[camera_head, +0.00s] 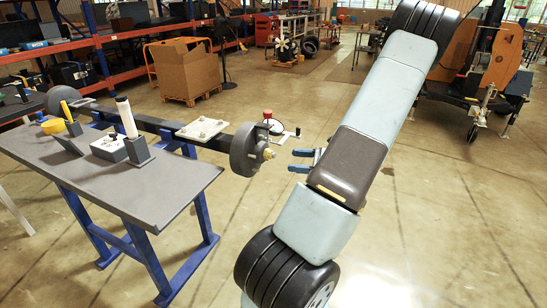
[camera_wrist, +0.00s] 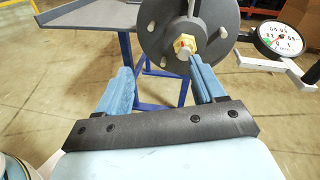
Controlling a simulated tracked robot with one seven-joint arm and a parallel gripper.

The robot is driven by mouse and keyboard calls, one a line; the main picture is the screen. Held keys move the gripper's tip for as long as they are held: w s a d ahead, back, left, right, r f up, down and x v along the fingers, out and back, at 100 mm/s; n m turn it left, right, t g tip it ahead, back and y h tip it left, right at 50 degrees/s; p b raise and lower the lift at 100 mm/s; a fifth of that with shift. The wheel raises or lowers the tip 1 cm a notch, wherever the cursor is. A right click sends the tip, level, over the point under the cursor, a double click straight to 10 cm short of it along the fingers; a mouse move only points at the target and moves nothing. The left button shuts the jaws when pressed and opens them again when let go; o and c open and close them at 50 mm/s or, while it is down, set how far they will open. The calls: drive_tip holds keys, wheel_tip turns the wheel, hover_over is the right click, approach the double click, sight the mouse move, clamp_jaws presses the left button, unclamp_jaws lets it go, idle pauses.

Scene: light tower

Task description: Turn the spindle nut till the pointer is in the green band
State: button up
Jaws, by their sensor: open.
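The brass spindle nut (camera_head: 268,154) sits at the centre of a dark round hub (camera_head: 246,152) on the end of an axle. In the wrist view the nut (camera_wrist: 185,43) shows a red mark on its face and lies just beyond the tip of my right finger. My gripper (camera_head: 303,160) is open, with its blue fingers pointing toward the hub; in the wrist view, nothing is between the fingers (camera_wrist: 160,68). I cannot tell whether the right finger touches the nut.
A grey bench (camera_head: 150,185) on blue legs stands left of the hub, holding a white-handled tool (camera_head: 126,117) and a yellow tool (camera_head: 71,120). A red knob (camera_head: 267,114) rises by the gauge. A cardboard box (camera_head: 187,72) stands behind. The floor around my arm is clear.

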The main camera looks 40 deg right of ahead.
sight(272, 155)
drive_tip(key=s+d+f+m+t+h, duration=0.2)
drive_tip(key=d+m, duration=0.1)
drive_tip(key=d, duration=0.1)
drive_tip(key=x, duration=1.3)
drive_tip(key=shift+w+a, duration=0.2)
drive_tip(key=shift+w, duration=0.05)
drive_tip(key=c, duration=1.1)
drive_tip(key=shift+o, duration=0.2)
drive_tip(key=shift+n, duration=0.4)
